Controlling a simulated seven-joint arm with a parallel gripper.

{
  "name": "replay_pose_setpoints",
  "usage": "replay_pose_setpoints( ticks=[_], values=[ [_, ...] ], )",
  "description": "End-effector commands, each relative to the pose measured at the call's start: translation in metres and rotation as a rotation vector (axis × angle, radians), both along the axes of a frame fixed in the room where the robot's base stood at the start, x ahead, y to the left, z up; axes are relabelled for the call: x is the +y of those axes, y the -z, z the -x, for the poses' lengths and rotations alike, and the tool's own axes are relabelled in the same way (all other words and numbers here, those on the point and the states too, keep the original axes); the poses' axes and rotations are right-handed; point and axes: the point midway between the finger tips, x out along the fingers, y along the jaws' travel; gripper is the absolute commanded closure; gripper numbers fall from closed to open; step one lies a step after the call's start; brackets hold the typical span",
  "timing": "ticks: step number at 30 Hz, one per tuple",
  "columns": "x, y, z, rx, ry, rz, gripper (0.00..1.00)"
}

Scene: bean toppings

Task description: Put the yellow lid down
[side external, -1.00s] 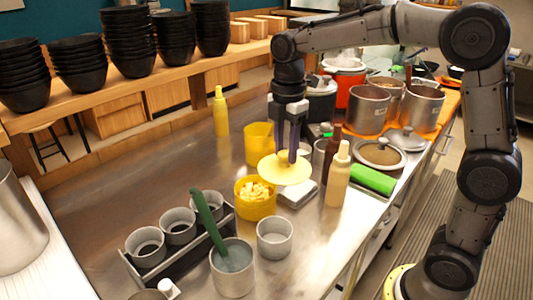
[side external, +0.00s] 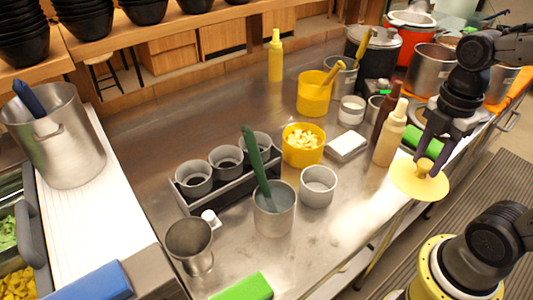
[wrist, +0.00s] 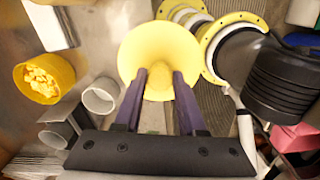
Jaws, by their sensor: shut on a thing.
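The yellow lid (side external: 420,184) is a round disc with a knob on top, in the air at the counter's front right edge. My gripper (side external: 428,158) is shut on its knob. In the wrist view the lid (wrist: 160,42) fills the top middle, in front of my gripper (wrist: 158,88), with floor mat and my base behind it. The small yellow tub (side external: 303,160) stands uncovered on the counter, filled with pale yellow chunks. It also shows at the left of the wrist view (wrist: 24,86). The lid is well to the right of this tub.
Sauce bottles (side external: 390,140) stand just left of the lid. A taller yellow tub (side external: 312,100) and a white block (side external: 346,147) are near the small tub. A metal cup (side external: 318,187) and a pot with a green-handled utensil (side external: 274,212) stand in front. Bare counter (side external: 350,215) lies right of the cup.

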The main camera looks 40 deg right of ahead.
Motion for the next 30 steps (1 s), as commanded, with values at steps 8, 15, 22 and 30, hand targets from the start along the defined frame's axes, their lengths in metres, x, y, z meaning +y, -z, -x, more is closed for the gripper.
replay_pose_setpoints(
  ticks=[8,15,22,30],
  values=[
    [-0.007,0.0,0.02,0.0,0.064,0.0,1.0],
    [-0.011,0.007,0.004,0.005,0.065,-0.001,1.0],
    [-0.022,0.03,-0.044,0.008,0.064,-0.002,1.0],
    [-0.034,0.069,-0.091,0.006,0.064,-0.001,1.0]
  ],
)
